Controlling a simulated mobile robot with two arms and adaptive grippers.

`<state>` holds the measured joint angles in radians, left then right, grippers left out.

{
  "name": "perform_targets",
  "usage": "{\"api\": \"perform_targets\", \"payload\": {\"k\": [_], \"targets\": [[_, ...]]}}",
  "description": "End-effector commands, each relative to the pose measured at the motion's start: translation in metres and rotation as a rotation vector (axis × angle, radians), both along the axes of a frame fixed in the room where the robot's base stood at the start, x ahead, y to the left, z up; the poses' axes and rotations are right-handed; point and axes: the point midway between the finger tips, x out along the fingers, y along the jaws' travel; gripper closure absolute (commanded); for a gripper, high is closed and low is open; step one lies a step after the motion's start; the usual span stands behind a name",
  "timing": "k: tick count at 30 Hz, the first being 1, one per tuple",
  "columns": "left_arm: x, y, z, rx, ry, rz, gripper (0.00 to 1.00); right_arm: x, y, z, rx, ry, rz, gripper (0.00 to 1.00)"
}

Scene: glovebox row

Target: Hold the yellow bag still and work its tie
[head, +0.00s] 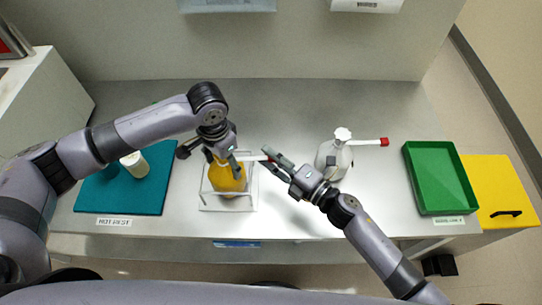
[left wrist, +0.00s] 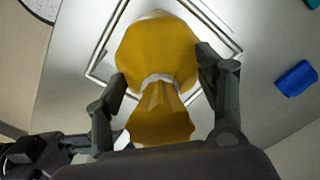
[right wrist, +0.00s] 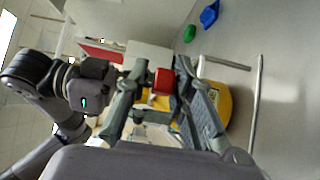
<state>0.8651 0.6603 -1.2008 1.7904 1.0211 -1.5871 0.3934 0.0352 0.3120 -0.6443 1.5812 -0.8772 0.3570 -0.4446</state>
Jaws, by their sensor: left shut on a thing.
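The yellow bag (head: 228,180) stands upright in a clear-walled frame (head: 249,202) on the grey bench. A pale tie (left wrist: 160,78) circles its narrow neck, and the yellow top flares out beyond it. My left gripper (head: 222,158) is shut on the bag, with a finger on either side in the left wrist view (left wrist: 160,95). The tie's red end (right wrist: 163,81) lies between the fingers of my right gripper (right wrist: 160,75), which look apart with a gap beside the red end. In the head view the right gripper (head: 268,161) is just right of the bag.
A white bag (head: 332,160) with its own red-ended tie stands to the right. A green tray (head: 438,200) is farther right. A teal mat (head: 105,195) with a pale container (head: 135,165) lies at left. Free bench shows behind the bags.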

Motion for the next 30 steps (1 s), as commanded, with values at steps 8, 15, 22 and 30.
{"api": "perform_targets", "payload": {"k": [8,15,22,30], "targets": [[-0.005,0.0,-0.006,0.004,0.014,-0.002,0.77,0.0,-0.001,-0.002,-0.002,0.002,-0.002,0.77],[-0.005,0.001,-0.006,0.004,0.014,-0.002,0.77,-0.019,-0.026,-0.004,-0.004,0.004,-0.003,0.77],[-0.005,0.0,-0.006,0.004,0.014,-0.002,0.77,-0.049,-0.066,-0.003,-0.003,0.005,-0.002,0.77],[-0.005,0.0,-0.006,0.004,0.014,-0.002,0.77,-0.07,-0.094,-0.002,-0.001,0.0,-0.001,0.77]]}}
